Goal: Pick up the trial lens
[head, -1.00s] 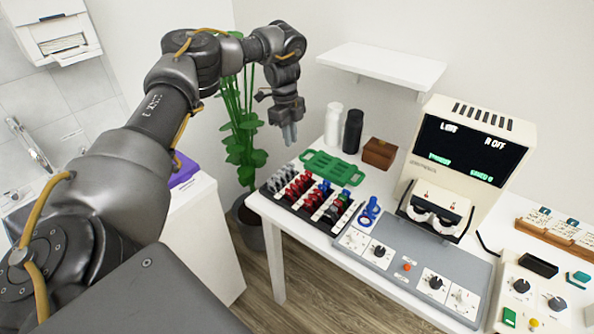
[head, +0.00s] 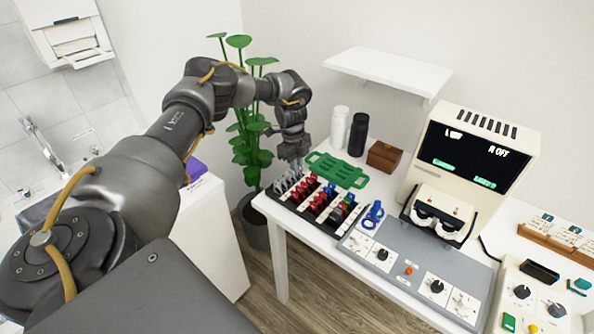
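A black lens rack (head: 334,232) near the table's left end holds rows of trial lenses: grey ones (head: 284,184), red ones (head: 301,187) and some blue and dark ones. Which of them is meant I cannot tell. A separate blue ring-shaped piece (head: 374,213) stands just right of the rack, by the grey panel. My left gripper (head: 295,165) points down right at the back end of the grey lenses. Its fingertips are small and merge with the lenses, so I cannot tell whether they touch or grip one. My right gripper is out of view.
A green tray (head: 351,178) lies close behind the rack. White (head: 339,128) and black (head: 357,135) bottles and a brown box (head: 384,157) stand behind it. A cream test unit (head: 457,185) stands to the right. A shelf (head: 388,72) overhangs the back. A plant (head: 247,145) stands left.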

